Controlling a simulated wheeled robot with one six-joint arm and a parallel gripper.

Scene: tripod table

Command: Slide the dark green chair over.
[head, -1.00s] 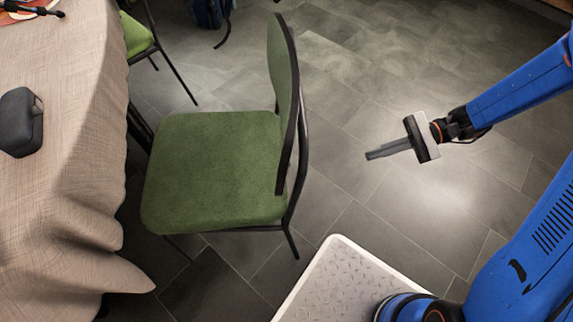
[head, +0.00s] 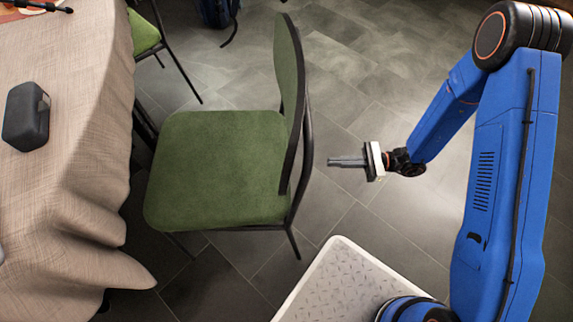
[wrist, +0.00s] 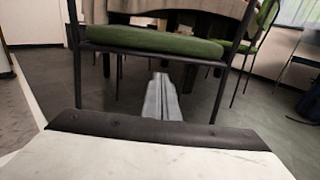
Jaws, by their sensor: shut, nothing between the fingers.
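The dark green chair (head: 218,165) stands upright on the floor beside the table, its seat toward the table and its backrest (head: 290,95) toward my arm. My gripper (head: 332,162) is shut and empty, just right of the backrest, with a gap between the fingertips and the chair frame. In the wrist view the fingers (wrist: 162,95) point at the open space below the green seat (wrist: 150,40), between the chair's black legs.
The table (head: 85,150) with a beige cloth stands at the left, carrying a dark case (head: 27,117). A second green chair (head: 143,33) is at the upper left, and a blue bag (head: 216,12) lies at the top. Tiled floor right of the chair is open.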

